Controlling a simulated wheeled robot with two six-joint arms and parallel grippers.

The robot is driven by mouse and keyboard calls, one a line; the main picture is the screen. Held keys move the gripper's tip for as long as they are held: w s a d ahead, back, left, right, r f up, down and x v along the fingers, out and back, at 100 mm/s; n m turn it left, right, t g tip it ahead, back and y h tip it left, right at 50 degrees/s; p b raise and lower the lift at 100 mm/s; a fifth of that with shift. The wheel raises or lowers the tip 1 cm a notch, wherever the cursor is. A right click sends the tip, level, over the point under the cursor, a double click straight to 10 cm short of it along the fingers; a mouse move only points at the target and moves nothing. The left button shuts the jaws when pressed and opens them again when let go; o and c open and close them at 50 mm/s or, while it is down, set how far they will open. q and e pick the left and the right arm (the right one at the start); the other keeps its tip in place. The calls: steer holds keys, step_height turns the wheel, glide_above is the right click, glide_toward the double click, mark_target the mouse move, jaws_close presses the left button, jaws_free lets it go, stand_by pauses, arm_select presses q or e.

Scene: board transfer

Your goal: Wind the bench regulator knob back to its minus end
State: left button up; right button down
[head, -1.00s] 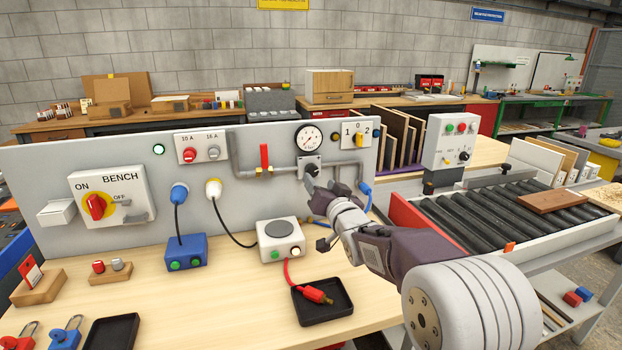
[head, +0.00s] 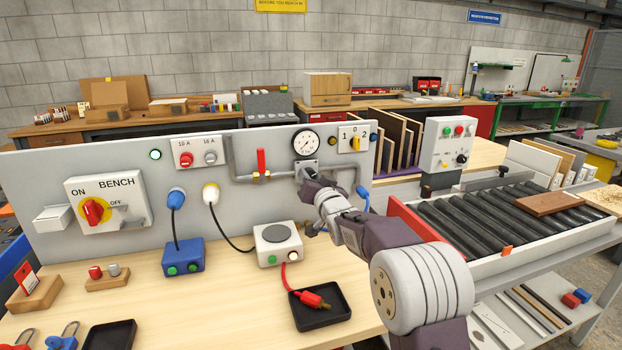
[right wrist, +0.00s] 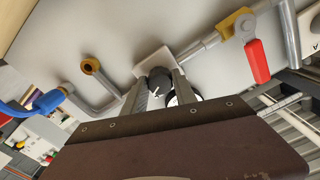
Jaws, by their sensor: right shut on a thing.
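The regulator, a dark round knob on a light square plate (head: 306,165), sits on the grey panel below a round pressure gauge (head: 306,142). My right gripper (head: 304,179) reaches up to it from the lower right. In the right wrist view the two fingers stand on either side of the black knob (right wrist: 158,80), shut on it. A white mark shows on the knob's face. The gauge is mostly hidden behind a finger in that view. In the head view the gripper covers most of the knob. My left gripper is not in view.
A red-handled valve (head: 261,163) is on the grey pipe left of the regulator. A blue hose end (head: 363,197) hangs at its right. A 1-0-2 selector (head: 355,136) is to the upper right. The bench top (head: 215,295) is clear in the middle.

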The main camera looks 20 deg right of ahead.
steer(key=shift+f+n, duration=0.1)
steer(key=shift+n, duration=0.3)
steer(key=m+b, duration=1.2)
steer(key=m, duration=2)
steer(key=shift+f+m, duration=0.1)
steer(key=shift+m, duration=0.2)
stand_by(0.7)
